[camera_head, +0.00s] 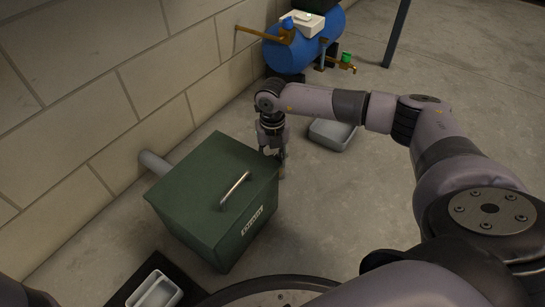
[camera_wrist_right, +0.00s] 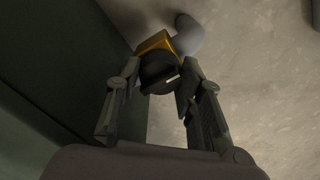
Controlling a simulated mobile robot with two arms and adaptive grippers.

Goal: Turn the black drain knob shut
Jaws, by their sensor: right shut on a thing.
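The black drain knob (camera_wrist_right: 157,70) shows in the right wrist view, round with a pale mark on its face. It sits in front of a yellow-orange valve body (camera_wrist_right: 153,43) with a grey pipe (camera_wrist_right: 188,35) behind it. My right gripper (camera_wrist_right: 157,82) has a finger on either side of the knob and is shut on it. In the head view, my right gripper (camera_head: 280,155) points down at the right side of a green box (camera_head: 205,185) and hides the knob. My left gripper is out of view.
The green box has a lid handle and a white label, and a grey pipe (camera_head: 153,162) joins it to the block wall. A grey tray (camera_head: 332,134) lies on the floor behind my right gripper. A blue tank (camera_head: 300,48) stands farther back. Floor to the right is clear.

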